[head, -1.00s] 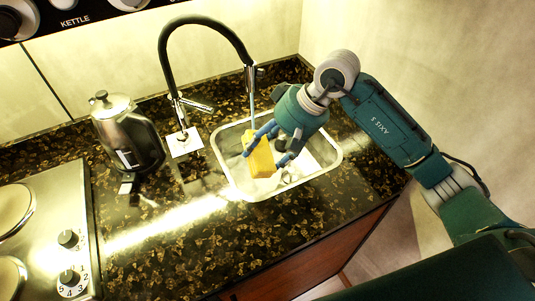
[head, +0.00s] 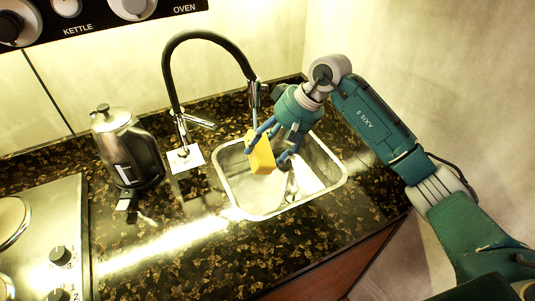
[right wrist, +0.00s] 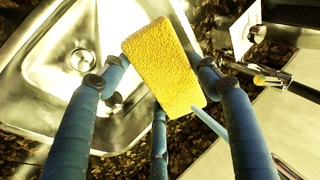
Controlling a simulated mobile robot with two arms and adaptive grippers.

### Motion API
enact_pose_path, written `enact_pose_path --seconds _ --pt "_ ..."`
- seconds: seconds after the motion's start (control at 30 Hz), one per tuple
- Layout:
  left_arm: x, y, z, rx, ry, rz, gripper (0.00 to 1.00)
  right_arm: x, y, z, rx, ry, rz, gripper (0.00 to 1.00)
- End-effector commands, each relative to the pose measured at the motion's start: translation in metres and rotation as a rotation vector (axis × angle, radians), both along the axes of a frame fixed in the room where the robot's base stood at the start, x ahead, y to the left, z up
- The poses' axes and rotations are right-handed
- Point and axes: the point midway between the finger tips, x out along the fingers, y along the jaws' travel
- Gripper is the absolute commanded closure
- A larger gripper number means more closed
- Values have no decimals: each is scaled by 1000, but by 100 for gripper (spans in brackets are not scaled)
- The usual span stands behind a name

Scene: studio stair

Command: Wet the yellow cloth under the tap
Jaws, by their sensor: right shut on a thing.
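The yellow cloth (head: 262,155), a thick block shape, is held over the back left part of the sink (head: 240,203). My right gripper (head: 272,138) is shut on it with blue fingers. The right wrist view shows the cloth (right wrist: 165,68) between the fingers of this gripper (right wrist: 160,75). The black and chrome tap (head: 170,75) arches over the sink, its spout just behind the cloth. In the right wrist view a thin pale blue water stream (right wrist: 210,122) ends at the cloth's lower edge; I cannot tell whether it touches. My left gripper is out of view.
A metal kettle (head: 128,148) stands left of the tap on the dark speckled counter (head: 180,240). A hob (head: 60,220) with knobs is at the left. The wall is close behind and to the right. The sink's drain (right wrist: 82,60) is uncovered.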

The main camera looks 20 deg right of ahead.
Motion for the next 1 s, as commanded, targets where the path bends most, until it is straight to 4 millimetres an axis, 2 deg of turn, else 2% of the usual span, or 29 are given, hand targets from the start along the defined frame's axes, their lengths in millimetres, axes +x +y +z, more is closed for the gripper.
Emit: enact_pose_path --seconds 0.57,1.0 --pt "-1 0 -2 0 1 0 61 -1 0 0 0 -1 0 60" --pt "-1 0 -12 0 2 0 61 -34 6 -1 -1 -2 -1 60"
